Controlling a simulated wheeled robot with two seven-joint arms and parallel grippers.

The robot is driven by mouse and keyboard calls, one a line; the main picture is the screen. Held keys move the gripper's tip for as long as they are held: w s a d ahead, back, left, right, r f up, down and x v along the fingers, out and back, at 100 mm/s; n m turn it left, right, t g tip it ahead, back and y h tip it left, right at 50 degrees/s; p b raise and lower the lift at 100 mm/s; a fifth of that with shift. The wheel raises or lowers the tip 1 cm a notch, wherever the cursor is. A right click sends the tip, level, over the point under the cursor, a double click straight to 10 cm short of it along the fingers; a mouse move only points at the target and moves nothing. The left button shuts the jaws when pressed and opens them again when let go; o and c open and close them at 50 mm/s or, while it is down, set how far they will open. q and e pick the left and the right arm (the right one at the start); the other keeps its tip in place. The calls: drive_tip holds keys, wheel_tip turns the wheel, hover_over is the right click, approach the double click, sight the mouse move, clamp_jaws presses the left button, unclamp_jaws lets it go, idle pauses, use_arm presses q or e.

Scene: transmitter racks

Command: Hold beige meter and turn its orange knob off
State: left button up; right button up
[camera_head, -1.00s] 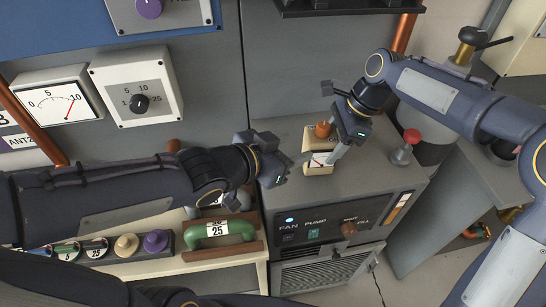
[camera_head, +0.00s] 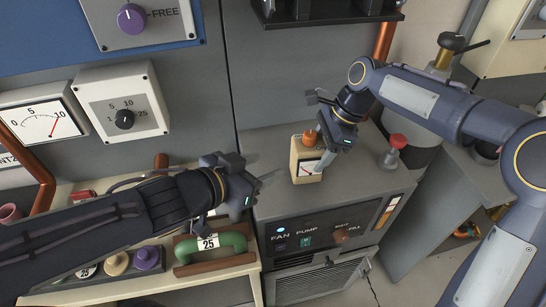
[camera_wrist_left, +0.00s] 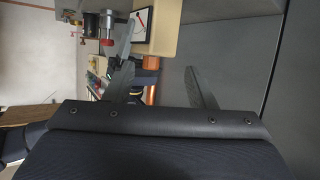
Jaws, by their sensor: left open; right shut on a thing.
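The beige meter (camera_head: 295,160) stands on top of the grey cabinet, with a white dial face and an orange knob (camera_head: 310,138) at its upper end. My right gripper (camera_head: 324,162) is shut on the meter from the right. My left gripper (camera_head: 268,180) is open and empty, left of the meter and apart from it.
The grey cabinet (camera_head: 365,180) has FAN and PUMP controls on its front. A red knob (camera_head: 397,141) stands on it, right of the meter. A green handle (camera_head: 235,240) lies below my left arm. Wall panels with dials (camera_head: 124,118) are at the left.

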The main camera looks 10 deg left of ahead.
sight(303, 136)
use_arm(q)
drive_tip(key=w+a+f+n+g, duration=0.1)
drive_tip(key=w+f+n+g, duration=0.1)
drive_tip(key=n, duration=0.4)
drive_tip(key=w+a+f+n+g, duration=0.1)
drive_tip(key=w+f+n+g, duration=0.2)
drive_tip(key=n, duration=0.3)
drive_tip(key=w+a+f+n+g, duration=0.1)
drive_tip(key=w+f+n+g, duration=0.1)
drive_tip(key=n, duration=0.4)
drive_tip(key=shift+w+a+f+n+g+y, duration=0.1)
drive_tip(key=shift+w+f+n+g+y, duration=0.05)
drive_tip(key=shift+f+g, duration=0.35)
drive_tip(key=shift+w+a+f+n+g+y, duration=0.15)
drive_tip(key=shift+f+g, duration=0.25)
drive_tip(key=shift+f, duration=0.2)
drive_tip(key=d+n+h, duration=0.1)
drive_tip(key=d+r+n+g+h, duration=0.1)
drive_tip(key=d+n+g+h, duration=0.1)
drive_tip(key=h, duration=0.1)
drive_tip(key=shift+w+d+r, duration=0.1)
drive_tip(key=shift+w+r, duration=0.1)
drive_tip(key=shift+r, duration=0.15)
drive_tip(key=w+r+n+h, duration=0.3)
drive_tip(key=r+h, duration=0.3)
drive_tip(key=h, duration=0.1)
drive_tip(key=d, duration=0.8)
drive_tip(key=shift+w+r, duration=0.15)
drive_tip(key=shift+r, duration=0.1)
